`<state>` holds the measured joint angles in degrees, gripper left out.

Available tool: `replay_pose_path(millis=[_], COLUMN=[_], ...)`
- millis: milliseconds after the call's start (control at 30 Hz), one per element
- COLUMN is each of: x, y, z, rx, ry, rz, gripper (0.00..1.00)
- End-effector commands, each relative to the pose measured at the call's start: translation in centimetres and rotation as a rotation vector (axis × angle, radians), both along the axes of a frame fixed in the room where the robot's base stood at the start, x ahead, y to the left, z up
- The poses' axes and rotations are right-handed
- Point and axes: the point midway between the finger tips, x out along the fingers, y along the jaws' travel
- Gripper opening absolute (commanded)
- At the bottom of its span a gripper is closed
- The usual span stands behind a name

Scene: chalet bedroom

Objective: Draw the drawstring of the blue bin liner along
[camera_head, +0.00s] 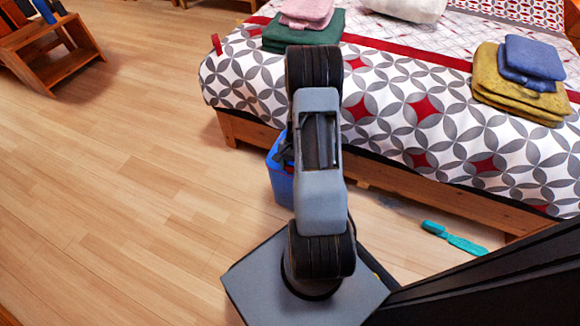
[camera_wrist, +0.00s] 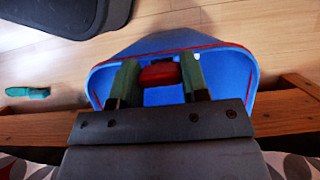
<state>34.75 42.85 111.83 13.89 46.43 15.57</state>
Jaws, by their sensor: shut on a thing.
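The blue bin liner (camera_wrist: 215,67) shows in the wrist view as an open blue mouth beneath my gripper. Its red drawstring (camera_wrist: 222,46) runs along the rim. My gripper (camera_wrist: 159,66) has two green fingers over the opening, with a red block-like piece (camera_wrist: 158,75), seemingly the drawstring's pull, held between them. Whether the piece joins the string is hidden. In the head view the blue bin liner (camera_head: 279,183) stands on the floor beside the bed, largely hidden behind my arm.
The bed (camera_head: 400,110) with its wooden side rail (camera_head: 440,195) lies close to the bin. A teal brush-like item (camera_head: 455,238) lies on the floor to the right. Folded towels (camera_head: 520,85) rest on the bed. The wooden floor at left is clear, up to wooden steps (camera_head: 50,45).

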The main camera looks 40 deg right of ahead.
Motion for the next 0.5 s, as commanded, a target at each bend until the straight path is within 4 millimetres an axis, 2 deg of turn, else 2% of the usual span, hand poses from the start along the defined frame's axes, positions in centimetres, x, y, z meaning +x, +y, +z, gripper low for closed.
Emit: replay_pose_path(millis=[500], x=[0.02], y=[-0.02], z=[0.44], rx=[-0.001], ry=[0.0], rz=[0.0], gripper=[0.0])
